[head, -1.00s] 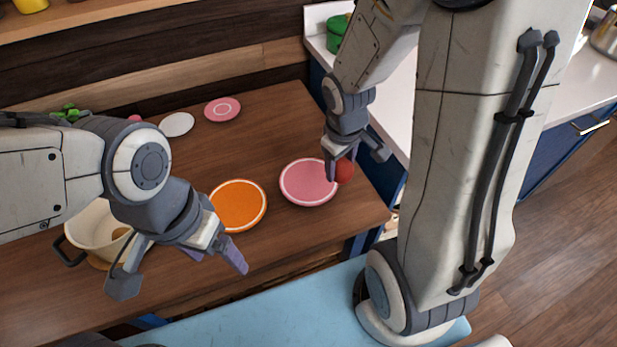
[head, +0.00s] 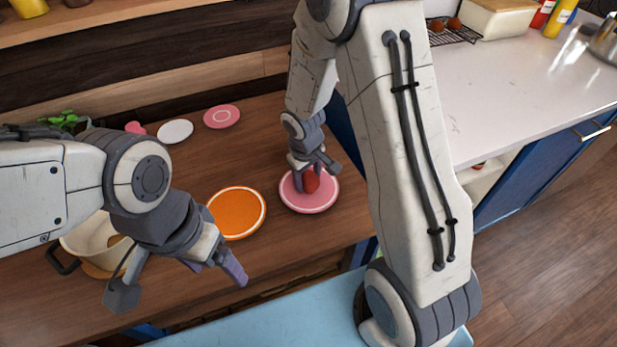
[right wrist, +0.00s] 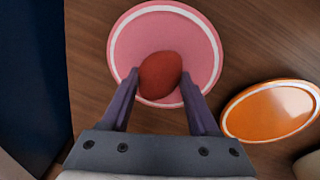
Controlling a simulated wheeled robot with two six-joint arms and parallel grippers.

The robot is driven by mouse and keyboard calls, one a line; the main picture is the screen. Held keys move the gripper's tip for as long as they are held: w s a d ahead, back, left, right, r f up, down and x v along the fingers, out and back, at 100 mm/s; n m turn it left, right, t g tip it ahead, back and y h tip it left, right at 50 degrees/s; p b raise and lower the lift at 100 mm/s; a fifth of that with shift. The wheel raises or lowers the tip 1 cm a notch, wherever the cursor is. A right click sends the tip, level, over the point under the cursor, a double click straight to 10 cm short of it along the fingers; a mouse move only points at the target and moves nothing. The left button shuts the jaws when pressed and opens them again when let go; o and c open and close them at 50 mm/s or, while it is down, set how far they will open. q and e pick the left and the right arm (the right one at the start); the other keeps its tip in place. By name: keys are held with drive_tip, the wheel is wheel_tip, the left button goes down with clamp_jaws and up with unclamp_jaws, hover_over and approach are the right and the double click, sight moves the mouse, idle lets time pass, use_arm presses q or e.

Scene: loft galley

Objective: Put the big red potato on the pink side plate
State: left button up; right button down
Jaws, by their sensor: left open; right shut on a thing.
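The big red potato (head: 311,181) is between the fingers of my right gripper (head: 309,180), which is shut on it. It is over the pink side plate (head: 323,201) with the white ring; I cannot tell whether it touches the plate. In the right wrist view the potato (right wrist: 160,75) sits between the fingertips (right wrist: 158,78), in front of the near half of the pink plate (right wrist: 128,45). My left gripper (head: 180,280) is open and empty, at the front left near the pot.
An orange plate (head: 236,213) lies left of the pink one. A white plate (head: 175,131) and a smaller pink plate (head: 221,117) lie further back. A cream pot (head: 90,243) stands at the left. A white counter (head: 530,95) is to the right.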

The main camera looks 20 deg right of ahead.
drive_tip(key=c, duration=0.6)
unclamp_jaws()
drive_tip(key=shift+f, duration=0.2)
drive_tip(key=o, duration=0.5)
drive_tip(key=shift+c, duration=0.2)
drive_tip(key=shift+r, duration=0.1)
